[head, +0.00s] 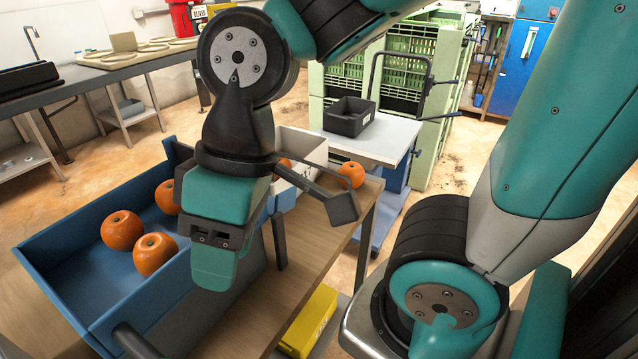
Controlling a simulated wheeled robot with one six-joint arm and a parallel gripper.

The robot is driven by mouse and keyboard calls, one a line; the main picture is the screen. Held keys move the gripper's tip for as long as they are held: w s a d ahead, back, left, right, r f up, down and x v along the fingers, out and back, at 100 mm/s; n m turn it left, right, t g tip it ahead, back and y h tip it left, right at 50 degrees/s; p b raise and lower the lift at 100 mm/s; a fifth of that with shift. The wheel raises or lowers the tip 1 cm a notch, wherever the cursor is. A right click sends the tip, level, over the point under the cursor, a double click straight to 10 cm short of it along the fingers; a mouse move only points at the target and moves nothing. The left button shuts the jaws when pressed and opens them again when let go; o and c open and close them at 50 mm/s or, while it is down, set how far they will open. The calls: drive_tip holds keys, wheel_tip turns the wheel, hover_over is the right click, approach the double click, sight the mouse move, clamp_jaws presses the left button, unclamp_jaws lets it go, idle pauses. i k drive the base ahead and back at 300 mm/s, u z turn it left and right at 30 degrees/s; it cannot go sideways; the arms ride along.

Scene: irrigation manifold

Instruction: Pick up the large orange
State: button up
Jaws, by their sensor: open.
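Several oranges are in view. Three lie in the blue crate (60,252): a big-looking one at left (121,230), one nearer (155,254) and one farther back (166,197), partly covered by my arm. Another orange (351,174) sits on the wooden table right of a white box. A bit of orange (283,164) shows at the white box, mostly behind my arm. I cannot tell for sure which is the large one. My gripper (288,222) hangs over the crate's right side, open and empty, apart from every orange. One black finger shows at right; the other is mostly hidden.
The white box (307,146) stands beside the crate on the wooden table (325,235). Behind it are a grey-topped cart (385,138) with a black bin (349,117) and green crates (420,75). A yellow box (308,322) sits below the table.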

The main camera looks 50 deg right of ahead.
sight(354, 170)
drive_tip(key=u, duration=1.4)
drive_tip(key=k, duration=0.75)
drive_tip(key=z, duration=1.25)
drive_tip(key=i, duration=0.5)
drive_tip(key=u, duration=0.05)
